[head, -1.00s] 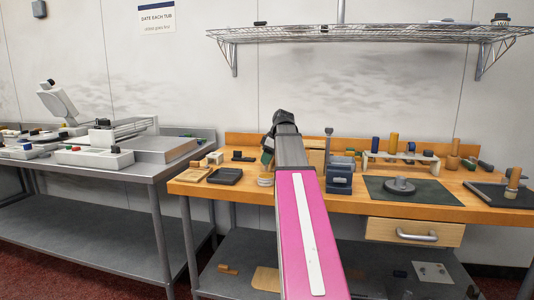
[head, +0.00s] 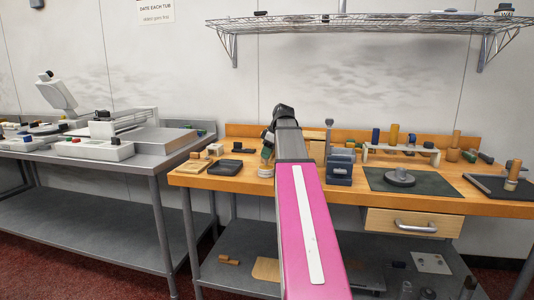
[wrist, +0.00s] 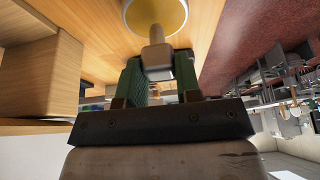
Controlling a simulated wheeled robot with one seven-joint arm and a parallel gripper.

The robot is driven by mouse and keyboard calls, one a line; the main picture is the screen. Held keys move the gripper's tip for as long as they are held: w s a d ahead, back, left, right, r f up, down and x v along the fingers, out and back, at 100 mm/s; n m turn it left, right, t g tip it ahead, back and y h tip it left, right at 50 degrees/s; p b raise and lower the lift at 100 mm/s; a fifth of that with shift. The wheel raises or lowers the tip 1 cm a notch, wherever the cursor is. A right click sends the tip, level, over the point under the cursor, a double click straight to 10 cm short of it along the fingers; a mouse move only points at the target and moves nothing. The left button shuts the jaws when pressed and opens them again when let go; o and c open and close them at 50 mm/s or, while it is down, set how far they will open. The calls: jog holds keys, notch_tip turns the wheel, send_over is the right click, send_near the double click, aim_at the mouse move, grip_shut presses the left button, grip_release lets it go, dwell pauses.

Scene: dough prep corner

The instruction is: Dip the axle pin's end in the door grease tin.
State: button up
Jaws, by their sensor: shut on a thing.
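My gripper (wrist: 158,72) has green finger pads shut on the axle pin (wrist: 157,52), a pale beige piece that sticks out past the fingertips. In the wrist view the pin's far end overlaps the door grease tin (wrist: 128,22), a round pale-rimmed tin with yellow grease inside. I cannot tell whether the end touches the grease. In the head view the tin (head: 266,172) stands near the front edge of the wooden bench, with my gripper (head: 267,153) just above it. The pin is not clear there, and my arm hides part of the area.
A black tray (head: 224,168) lies left of the tin. A dark blue-grey block (head: 340,168) stands to the right, past my arm. Farther right are a green mat (head: 440,184) and a peg rack (head: 385,153). A wooden block (wrist: 52,75) is close beside my gripper in the wrist view.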

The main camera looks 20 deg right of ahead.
jog(key=shift+f, duration=0.6)
dwell(1.3)
jog(key=shift+r, duration=0.15)
jog(key=shift+r, duration=3.45)
